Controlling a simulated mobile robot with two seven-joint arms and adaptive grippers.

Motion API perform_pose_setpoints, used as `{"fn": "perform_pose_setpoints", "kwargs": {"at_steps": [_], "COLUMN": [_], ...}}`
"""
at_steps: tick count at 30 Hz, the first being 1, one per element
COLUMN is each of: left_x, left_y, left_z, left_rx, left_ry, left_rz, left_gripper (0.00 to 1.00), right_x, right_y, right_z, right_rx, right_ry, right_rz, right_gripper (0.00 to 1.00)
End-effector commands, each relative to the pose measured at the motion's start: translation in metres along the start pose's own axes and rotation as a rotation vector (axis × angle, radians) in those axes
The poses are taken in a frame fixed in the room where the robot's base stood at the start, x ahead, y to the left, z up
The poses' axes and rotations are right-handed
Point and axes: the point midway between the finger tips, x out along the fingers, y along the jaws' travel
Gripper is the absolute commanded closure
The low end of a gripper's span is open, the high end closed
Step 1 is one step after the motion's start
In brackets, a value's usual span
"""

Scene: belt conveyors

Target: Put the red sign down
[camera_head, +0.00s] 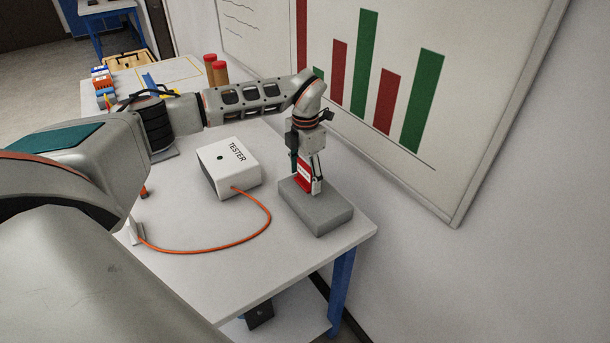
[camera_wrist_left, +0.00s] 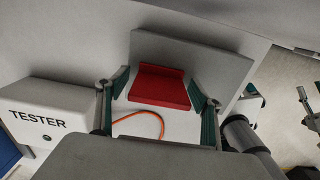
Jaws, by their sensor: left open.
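The red sign (camera_head: 304,179) is on the grey block (camera_head: 328,218) near the right edge of the table. In the left wrist view the red sign (camera_wrist_left: 160,87) lies between the two fingers, against the grey block (camera_wrist_left: 205,55). My left gripper (camera_head: 307,184) reaches down over the block from above, with a finger on each side of the sign. Its jaws (camera_wrist_left: 160,90) are open, with narrow gaps beside the sign. The fingers partly hide the sign in the head view. My right gripper does not show in the head view.
A white tester box (camera_head: 228,168) stands left of the block, and an orange cable (camera_head: 268,222) curves from it across the white table (camera_head: 255,275). Two red-capped containers (camera_head: 220,74) stand farther back. A wall chart (camera_head: 440,120) hangs behind the table. The table front is mostly clear.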

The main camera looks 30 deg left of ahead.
Motion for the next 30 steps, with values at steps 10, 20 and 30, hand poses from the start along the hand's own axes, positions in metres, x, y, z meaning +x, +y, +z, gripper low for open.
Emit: {"fn": "perform_pose_setpoints", "kwargs": {"at_steps": [10,20,30], "left_x": [-0.051,-0.109,-0.123], "left_y": [0.001,0.001,0.0], "left_z": [0.002,0.001,0.0], "left_rx": [0.0,-0.001,0.0], "left_ry": [-0.007,-0.003,-0.001], "left_rz": [0.004,0.002,0.0], "left_gripper": [0.34,0.34,0.34], "right_x": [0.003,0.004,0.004], "right_y": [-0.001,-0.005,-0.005], "right_z": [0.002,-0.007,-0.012], "right_rx": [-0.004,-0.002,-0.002], "right_ry": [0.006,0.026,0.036], "right_rz": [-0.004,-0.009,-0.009], "right_gripper": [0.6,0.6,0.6]}}
